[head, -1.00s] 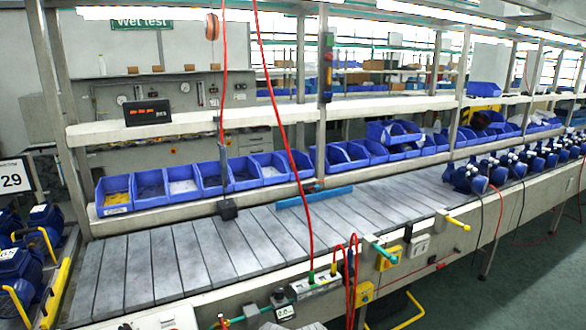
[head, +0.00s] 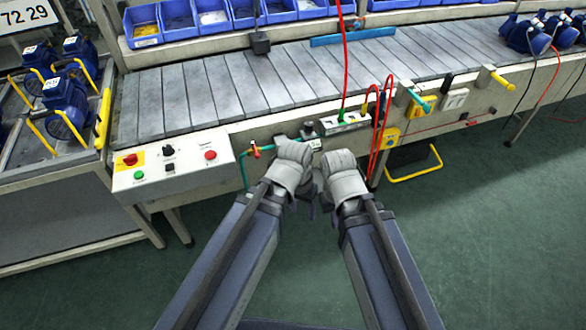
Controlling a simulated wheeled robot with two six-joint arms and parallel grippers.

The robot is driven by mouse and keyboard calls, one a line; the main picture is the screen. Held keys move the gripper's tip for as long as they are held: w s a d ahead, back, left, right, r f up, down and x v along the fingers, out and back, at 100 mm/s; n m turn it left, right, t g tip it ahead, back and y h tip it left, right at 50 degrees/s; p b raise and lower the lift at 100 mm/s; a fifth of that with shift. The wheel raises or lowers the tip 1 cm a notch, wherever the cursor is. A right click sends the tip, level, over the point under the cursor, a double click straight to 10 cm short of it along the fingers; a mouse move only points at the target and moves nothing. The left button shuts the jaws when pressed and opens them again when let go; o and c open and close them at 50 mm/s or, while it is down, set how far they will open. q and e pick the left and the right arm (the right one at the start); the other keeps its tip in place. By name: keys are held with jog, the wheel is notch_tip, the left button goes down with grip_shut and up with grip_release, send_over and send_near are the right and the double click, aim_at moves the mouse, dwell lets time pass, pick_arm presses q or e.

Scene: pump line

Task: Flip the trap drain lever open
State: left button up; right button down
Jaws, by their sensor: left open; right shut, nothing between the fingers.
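A small orange-red lever (head: 256,151) sits on the teal air pipe (head: 243,168) on the front of the line, just left of my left gripper; I cannot tell for sure whether it is the trap drain lever. A dark air unit with a small gauge (head: 314,144) is just beyond the grippers. My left gripper (head: 299,140) is open in front of the pipe, covering part of it and of the unit. My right gripper (head: 320,176) is shut and empty, close beside it to the right. Their fingertips are hard to make out, and whatever lies right behind them is hidden.
A control box (head: 175,166) with red and green buttons juts out at left. Red hoses (head: 377,135) hang right of the grippers, near a yellow box (head: 389,138) and a yellow foot bar (head: 414,174). Teal (head: 419,101) and yellow (head: 502,81) handles stick out farther right. The green floor is clear.

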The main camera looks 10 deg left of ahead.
pick_arm(q)
jog(key=w+d+f+n+t+h+b, duration=0.1)
jog(key=w+d+f+t+h+b, duration=0.2)
jog(key=w+f+b, duration=0.7)
jog(key=w+f+n+t+h+b, duration=0.1)
jog(key=w+f+t+h+b, duration=0.4)
jog(key=b, duration=1)
jog(key=w+a+f+n+t+b, duration=0.7)
jog(key=w+a+f+b, duration=0.6)
jog(key=b, duration=0.7)
jog(key=w+d+r, duration=0.2)
jog(key=w, duration=0.3)
jog(key=shift+w+d+r, duration=0.2)
jog(key=shift+w+d, duration=0.05)
jog(key=shift+d, duration=0.1)
jog(key=shift+c, duration=0.3)
grip_shut()
jog(key=shift+t, duration=0.3)
